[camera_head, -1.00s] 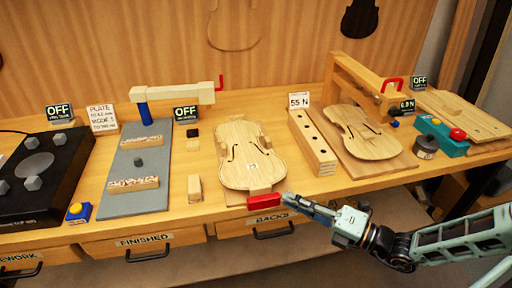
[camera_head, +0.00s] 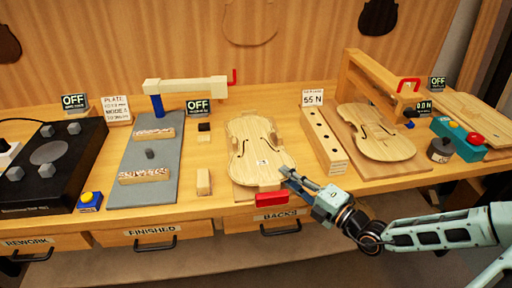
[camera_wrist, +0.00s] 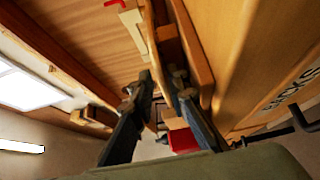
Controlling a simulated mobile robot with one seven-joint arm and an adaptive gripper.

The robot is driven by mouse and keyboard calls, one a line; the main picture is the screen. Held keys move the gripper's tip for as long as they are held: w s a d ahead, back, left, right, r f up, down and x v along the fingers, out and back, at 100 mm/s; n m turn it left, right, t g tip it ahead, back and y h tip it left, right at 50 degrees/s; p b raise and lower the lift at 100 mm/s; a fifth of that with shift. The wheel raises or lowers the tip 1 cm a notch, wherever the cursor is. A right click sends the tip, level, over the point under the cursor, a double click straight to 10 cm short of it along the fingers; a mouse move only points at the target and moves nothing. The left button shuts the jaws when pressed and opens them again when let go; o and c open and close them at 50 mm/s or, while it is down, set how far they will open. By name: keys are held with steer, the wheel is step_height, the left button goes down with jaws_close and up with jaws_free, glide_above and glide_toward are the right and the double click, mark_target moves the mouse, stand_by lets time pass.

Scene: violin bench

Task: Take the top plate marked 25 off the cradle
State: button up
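The violin top plate (camera_head: 252,140) lies flat on its cradle on the bench, with a small white tag whose number is too small to read. Small wooden blocks stand around its edge, and a red block (camera_head: 270,199) sits at the cradle's front. My gripper (camera_head: 288,177) is at the plate's front right edge, just above and right of the red block. In the wrist view my gripper's fingers (camera_wrist: 163,85) are apart, one on each side of a thin wooden edge seen beyond them. I cannot tell whether they touch it. The red block (camera_wrist: 183,140) shows beside the right finger.
A holed wooden block (camera_head: 323,140) stands right of the cradle, then another violin plate (camera_head: 375,135) under a wooden frame. A small wooden block (camera_head: 203,182) and a grey mat (camera_head: 140,195) lie left. Drawers, one labelled BACKS (camera_head: 280,217), are below the bench edge.

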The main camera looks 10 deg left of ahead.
steer(key=shift+w+a, duration=0.5)
steer(key=shift+a, duration=0.05)
jaws_close()
steer(key=shift+r, duration=0.15)
